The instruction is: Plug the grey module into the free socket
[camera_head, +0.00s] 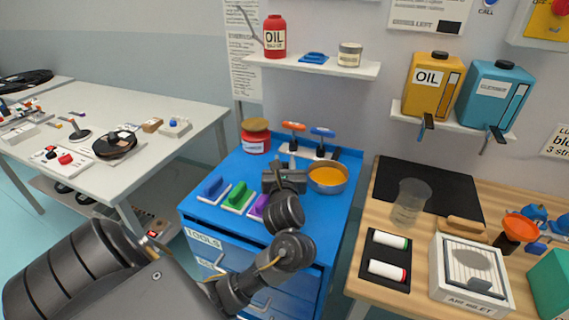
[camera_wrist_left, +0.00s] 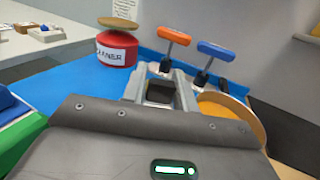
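My left gripper (camera_head: 292,164) is over the blue tool cabinet (camera_head: 203,222), left of the orange-filled bowl. In the left wrist view its two light grey fingers (camera_wrist_left: 160,88) stand apart, with a dark grey block (camera_wrist_left: 160,94) between them. I cannot tell whether this block is the grey module or part of the gripper. A blue module (camera_head: 212,187), a green module (camera_head: 238,195) and a purple module (camera_head: 259,205) sit in a row on pale plates left of my forearm. I cannot make out a free socket; my arm hides part of the cabinet top. My right gripper is out of view.
A red canister (camera_head: 256,143), an orange-handled tool (camera_head: 293,127) and a blue-handled tool (camera_head: 322,133) stand at the cabinet's back. The bowl (camera_head: 328,188) is close right of the gripper. A wooden table (camera_head: 363,270) is to the right, a white table (camera_head: 190,115) to the left.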

